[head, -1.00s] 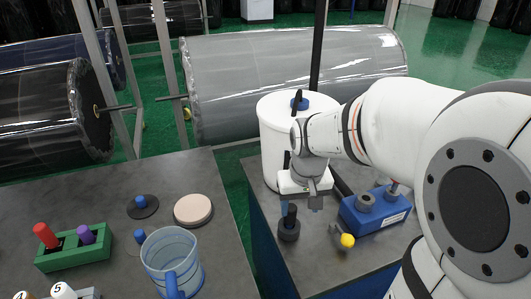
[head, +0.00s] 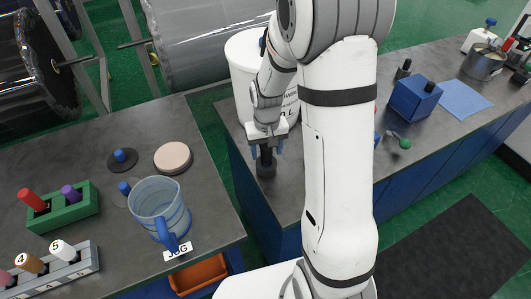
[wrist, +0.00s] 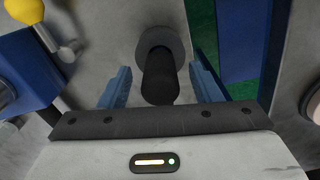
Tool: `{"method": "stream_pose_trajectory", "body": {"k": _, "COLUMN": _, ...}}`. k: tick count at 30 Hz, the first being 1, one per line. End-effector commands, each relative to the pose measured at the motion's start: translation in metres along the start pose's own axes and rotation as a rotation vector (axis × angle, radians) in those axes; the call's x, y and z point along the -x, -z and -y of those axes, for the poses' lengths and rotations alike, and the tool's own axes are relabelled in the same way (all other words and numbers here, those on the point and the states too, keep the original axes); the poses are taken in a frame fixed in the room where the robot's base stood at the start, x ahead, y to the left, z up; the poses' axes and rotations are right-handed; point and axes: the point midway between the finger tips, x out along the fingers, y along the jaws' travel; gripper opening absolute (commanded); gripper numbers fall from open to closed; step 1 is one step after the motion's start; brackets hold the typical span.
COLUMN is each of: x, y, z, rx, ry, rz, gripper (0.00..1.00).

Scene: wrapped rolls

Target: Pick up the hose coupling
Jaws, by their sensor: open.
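The hose coupling, which I take to be the dark upright cylinder on a wider round base (head: 266,168), stands on the right-hand bench in front of a white drum. My gripper (head: 266,149) points down over it, open. In the wrist view the coupling's dark stem (wrist: 160,78) is between the two blue fingers of my gripper (wrist: 159,74), with a gap on each side. Its grey round base (wrist: 163,42) lies beyond the fingertips. My arm hides part of the bench to the right.
The white drum (head: 246,65) stands close behind the gripper. A yellow-knobbed lever (wrist: 27,12) and a blue block (wrist: 22,75) are at left in the wrist view. A jug (head: 160,210) stands on the left bench. A blue box (head: 415,98) is farther right.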

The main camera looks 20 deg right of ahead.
Motion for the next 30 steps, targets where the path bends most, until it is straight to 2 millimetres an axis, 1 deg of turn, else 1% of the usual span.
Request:
{"method": "stream_pose_trajectory", "body": {"k": 1, "x": -0.006, "y": 0.000, "z": 0.000, "rx": 0.000, "ry": 0.000, "rz": 0.003, "gripper": 0.58}}
{"method": "stream_pose_trajectory", "body": {"k": 5, "x": -0.017, "y": 0.000, "z": 0.000, "rx": 0.000, "ry": 0.000, "rz": 0.000, "gripper": 0.58}}
{"method": "stream_pose_trajectory", "body": {"k": 12, "x": -0.019, "y": 0.001, "z": 0.001, "rx": 0.001, "ry": 0.000, "rz": -0.001, "gripper": 0.58}}
{"method": "stream_pose_trajectory", "body": {"k": 14, "x": -0.018, "y": 0.001, "z": 0.001, "rx": 0.001, "ry": 0.000, "rz": -0.001, "gripper": 0.54}}
{"method": "stream_pose_trajectory", "body": {"k": 27, "x": -0.018, "y": 0.001, "z": 0.001, "rx": 0.002, "ry": 0.000, "rz": -0.001, "gripper": 0.18}}
{"method": "stream_pose_trajectory", "body": {"k": 29, "x": -0.018, "y": 0.001, "z": 0.001, "rx": 0.002, "ry": 0.000, "rz": -0.001, "gripper": 0.13}}
{"method": "stream_pose_trajectory", "body": {"k": 30, "x": -0.018, "y": 0.001, "z": 0.001, "rx": 0.002, "ry": 0.000, "rz": -0.002, "gripper": 0.12}}
